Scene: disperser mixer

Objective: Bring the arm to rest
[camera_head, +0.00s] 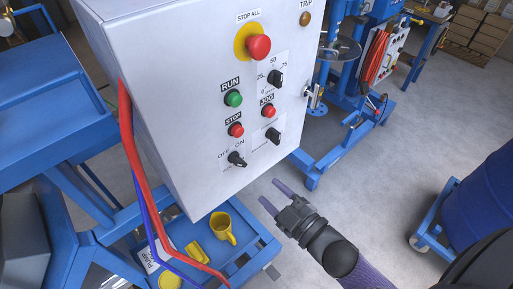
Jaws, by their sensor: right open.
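My right gripper (274,197) is open and empty. Its two purple fingers are apart and point up and left, toward the lower right side of a white control box. My right arm comes in from the lower right corner. The control box (165,60) carries a red stop-all button (258,47) on a yellow ring, a green run button (233,99), a red stop button (236,130), a red jog button (268,111) and several black knobs. The gripper appears apart from the box and its controls. My left gripper is not in view.
A blue cart (55,95) stands at the left. A lower blue tray (262,246) holds a yellow mug (222,228). Red and blue cables hang down the box's left side. A blue machine frame (345,140) is behind, and a blue drum (485,210) stands right. Grey floor lies between.

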